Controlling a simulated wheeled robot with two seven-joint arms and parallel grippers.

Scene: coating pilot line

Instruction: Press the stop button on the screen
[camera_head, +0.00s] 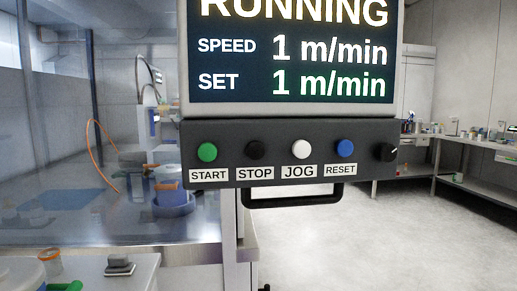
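The screen (235,62) is close in front of me and reads RUNNING, with SPEED 1 m/min and SET 1 m/min; its top is cut off by the picture edge. Below it is a dark button panel (324,153). The black stop button (254,150) sits above the STOP label. The green start button (207,152) is to its left. The white jog button (300,149) and the blue reset button (345,148) are to its right. Neither of my grippers shows in this view.
A black knob (385,152) is at the panel's right end, and a black handle (292,200) hangs below it. A clear-walled machine enclosure stands at the left. A bench (475,148) with small items is at the back right. The floor (345,245) at the lower right is clear.

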